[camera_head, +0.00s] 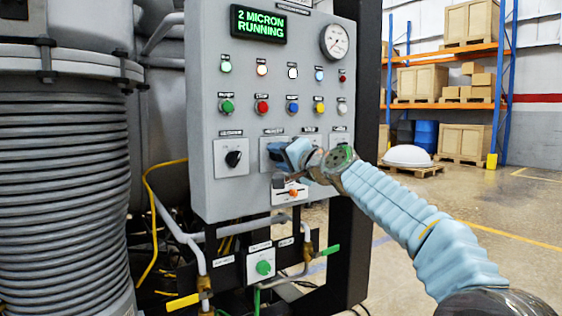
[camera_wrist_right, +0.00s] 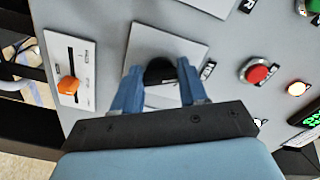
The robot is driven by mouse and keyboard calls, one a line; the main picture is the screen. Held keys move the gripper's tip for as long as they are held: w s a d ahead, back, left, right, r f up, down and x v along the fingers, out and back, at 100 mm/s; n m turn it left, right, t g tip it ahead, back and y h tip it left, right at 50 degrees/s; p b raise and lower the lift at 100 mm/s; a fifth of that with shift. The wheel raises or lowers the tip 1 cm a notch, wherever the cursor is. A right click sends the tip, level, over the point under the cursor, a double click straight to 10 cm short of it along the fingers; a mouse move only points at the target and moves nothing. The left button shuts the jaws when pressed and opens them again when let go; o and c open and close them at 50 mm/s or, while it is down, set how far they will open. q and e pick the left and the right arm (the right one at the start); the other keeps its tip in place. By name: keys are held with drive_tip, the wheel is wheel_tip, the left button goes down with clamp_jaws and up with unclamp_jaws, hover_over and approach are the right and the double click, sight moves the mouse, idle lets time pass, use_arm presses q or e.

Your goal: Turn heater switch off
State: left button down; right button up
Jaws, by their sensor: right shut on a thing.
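The grey control panel (camera_head: 235,190) has a row of switch plates in its lower part. My right gripper (camera_head: 285,152) is at the second plate of this row and hides most of it. In the right wrist view, the two blue fingers of my right gripper (camera_wrist_right: 160,80) are closed around a black knob (camera_wrist_right: 158,66) on a light square plate (camera_wrist_right: 200,50). The knob's pointer and the plate's label cannot be read. My left gripper is not in view.
Another black rotary knob (camera_head: 233,158) is left of my gripper. An orange slider (camera_head: 293,193) is just below it, also in the right wrist view (camera_wrist_right: 68,86). Coloured buttons such as the red one (camera_head: 262,106) are above. The display (camera_head: 258,24) reads "2 MICRON RUNNING".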

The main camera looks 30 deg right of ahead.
drive_tip(key=shift+f+n, duration=0.1)
drive_tip(key=shift+n, duration=0.2)
drive_tip(key=o, duration=1.1)
drive_tip(key=shift+c, duration=0.2)
drive_tip(key=shift+s+b, duration=0.3)
drive_tip(key=shift+s, duration=0.25)
drive_tip(key=s+d+b, duration=0.1)
drive_tip(key=s+b, duration=0.1)
drive_tip(key=s, duration=1)
drive_tip(key=shift+s, duration=0.35)
